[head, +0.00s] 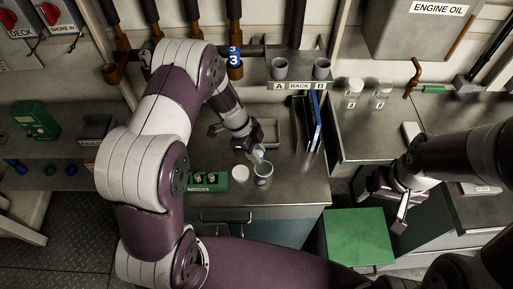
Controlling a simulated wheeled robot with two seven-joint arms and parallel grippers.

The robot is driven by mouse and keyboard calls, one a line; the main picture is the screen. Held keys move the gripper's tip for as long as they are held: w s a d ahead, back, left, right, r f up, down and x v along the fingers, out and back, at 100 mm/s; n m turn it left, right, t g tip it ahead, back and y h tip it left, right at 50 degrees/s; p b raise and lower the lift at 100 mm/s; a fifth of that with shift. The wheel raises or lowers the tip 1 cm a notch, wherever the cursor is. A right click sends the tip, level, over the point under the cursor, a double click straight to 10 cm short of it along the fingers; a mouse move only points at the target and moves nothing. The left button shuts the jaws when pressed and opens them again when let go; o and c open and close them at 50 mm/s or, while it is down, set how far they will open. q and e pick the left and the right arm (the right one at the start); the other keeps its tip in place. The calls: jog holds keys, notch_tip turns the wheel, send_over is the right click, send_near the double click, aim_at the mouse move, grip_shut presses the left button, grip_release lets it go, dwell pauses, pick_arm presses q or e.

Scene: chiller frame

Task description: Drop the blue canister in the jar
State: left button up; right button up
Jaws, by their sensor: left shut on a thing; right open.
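The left arm reaches down over the middle counter. My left gripper (246,146) is shut on a small pale-blue canister (258,154), which looks tilted. The canister is just above and slightly left of the mouth of a jar (264,175); I cannot tell whether it touches the rim. The jar stands upright and open near the counter's front edge. A round white lid (240,173) lies flat just left of it. My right gripper (393,205) is open and empty, off to the right, away from the jar.
A green block of fuses (208,180) sits left of the lid. A grey tray (268,133) lies behind the jar. Blue and dark upright folders (314,122) stand right of it, below a cup rack (299,86). A green-topped box (357,237) is at front right.

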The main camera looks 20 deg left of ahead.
pick_arm(q)
jog(key=shift+s+r, duration=0.1)
jog(key=o, duration=1.1)
jog(key=shift+s, duration=0.1)
jog(key=shift+a+r, duration=0.15)
jog(key=shift+r, duration=0.15)
jog(key=b+v, duration=0.3)
jog(key=v, duration=0.9)
jog(key=shift+b, duration=0.3)
